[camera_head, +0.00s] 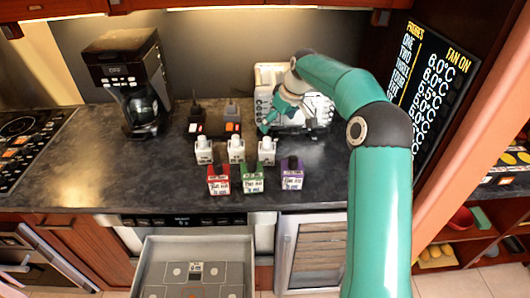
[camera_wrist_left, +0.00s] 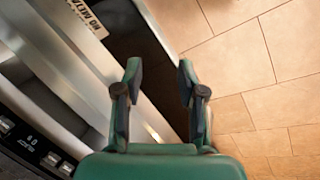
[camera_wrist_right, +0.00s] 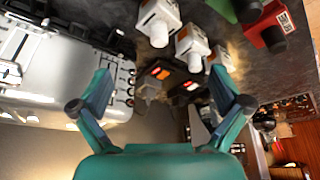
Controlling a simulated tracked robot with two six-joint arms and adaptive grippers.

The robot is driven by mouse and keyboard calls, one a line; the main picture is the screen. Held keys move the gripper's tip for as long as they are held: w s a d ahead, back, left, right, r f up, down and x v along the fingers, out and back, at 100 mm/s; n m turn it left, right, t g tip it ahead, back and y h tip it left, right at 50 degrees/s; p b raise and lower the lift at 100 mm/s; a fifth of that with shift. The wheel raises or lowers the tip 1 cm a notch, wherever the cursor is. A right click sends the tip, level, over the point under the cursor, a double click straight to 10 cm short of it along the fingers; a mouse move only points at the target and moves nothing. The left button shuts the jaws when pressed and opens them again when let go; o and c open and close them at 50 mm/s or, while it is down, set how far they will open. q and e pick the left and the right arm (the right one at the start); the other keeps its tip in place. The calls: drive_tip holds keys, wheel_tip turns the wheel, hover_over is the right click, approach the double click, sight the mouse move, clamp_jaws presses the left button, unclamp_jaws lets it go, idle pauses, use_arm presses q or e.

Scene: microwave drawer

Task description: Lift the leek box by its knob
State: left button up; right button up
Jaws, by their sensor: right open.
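Several small boxes with knobs stand on the dark counter; their labels are too small to tell which is the leek box. In the head view a red box (camera_head: 218,182), a green box (camera_head: 252,181) and a purple box (camera_head: 292,176) form the front row. White boxes (camera_head: 236,151) stand behind them, and two dark boxes with orange labels (camera_head: 197,126) behind those. My right gripper (camera_head: 268,116) is open above the back of the counter, right of the dark boxes. In the right wrist view nothing is between its fingers' tips. My left gripper (camera_wrist_left: 160,78) is open and empty above the floor.
A coffee maker (camera_head: 140,85) stands at the back left. A silver appliance (camera_head: 308,112) stands under my right gripper. An open grey drawer (camera_head: 146,264) juts out below the counter. The counter's left front is clear. A black menu board (camera_head: 437,75) hangs at right.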

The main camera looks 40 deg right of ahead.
sight(269, 139)
drive_tip(key=b+x, duration=0.2)
drive_tip(key=x, duration=0.6)
drive_tip(key=shift+b, duration=0.3)
drive_tip(key=shift+w+f+b, duration=0.1)
drive_tip(key=shift+f+b, duration=0.2)
drive_tip(key=shift+f, duration=0.2)
drive_tip(key=b+x, duration=0.1)
drive_tip(key=x, duration=0.3)
drive_tip(key=shift+d, duration=0.1)
drive_tip(key=shift+c, duration=0.5)
drive_tip(key=c, duration=1)
drive_tip(key=shift+o, duration=0.2)
drive_tip(key=shift+r, duration=0.15)
